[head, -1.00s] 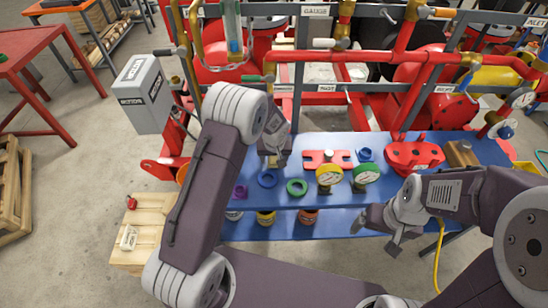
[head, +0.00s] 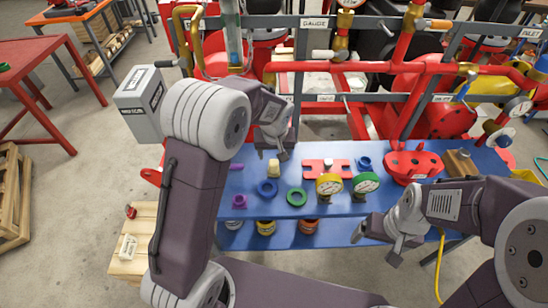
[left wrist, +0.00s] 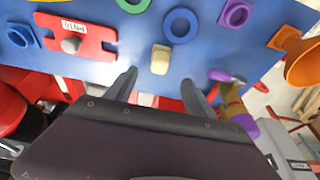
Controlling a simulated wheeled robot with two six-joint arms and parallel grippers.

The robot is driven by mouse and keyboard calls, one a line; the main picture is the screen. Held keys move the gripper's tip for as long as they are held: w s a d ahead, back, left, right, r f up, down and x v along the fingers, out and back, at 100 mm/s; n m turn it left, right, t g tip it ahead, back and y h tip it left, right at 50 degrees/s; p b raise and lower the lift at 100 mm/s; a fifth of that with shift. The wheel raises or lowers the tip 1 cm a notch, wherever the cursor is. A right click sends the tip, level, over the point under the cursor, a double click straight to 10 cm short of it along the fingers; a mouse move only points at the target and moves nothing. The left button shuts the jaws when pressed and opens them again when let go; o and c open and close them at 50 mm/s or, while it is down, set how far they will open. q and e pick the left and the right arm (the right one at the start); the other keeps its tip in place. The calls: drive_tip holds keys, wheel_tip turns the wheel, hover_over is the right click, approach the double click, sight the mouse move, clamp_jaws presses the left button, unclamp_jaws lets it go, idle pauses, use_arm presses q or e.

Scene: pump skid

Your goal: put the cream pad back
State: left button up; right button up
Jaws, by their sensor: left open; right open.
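The cream pad (head: 274,168) is a small pale block on the blue bench, between the red plate (head: 326,169) and the purple ring piece (head: 240,201), just behind the blue ring (head: 267,188). The left wrist view shows the pad (left wrist: 160,58) just ahead of my two fingertips, between their lines and apart from them. My left gripper (head: 277,150) is open and empty, close to the pad; it also shows in the left wrist view (left wrist: 159,82). My right gripper (head: 378,241) is open and empty in front of the bench's front edge.
A green ring (head: 297,197), a yellow gauge (head: 329,185) and a green gauge (head: 365,183) stand nearby on the bench (head: 335,209). Red pipes (head: 360,67) rise behind it. Cans stand on the lower shelf. A wooden crate (head: 150,221) stands at left.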

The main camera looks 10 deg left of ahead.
use_arm(q)
drive_tip(key=s+a+m+g, duration=0.1)
drive_tip(key=s, duration=0.9)
drive_tip(key=s+a+f+m+g+h, duration=0.1)
drive_tip(key=s+a+m, duration=0.1)
drive_tip(key=s, duration=0.9)
drive_tip(key=shift+a+f, duration=0.25)
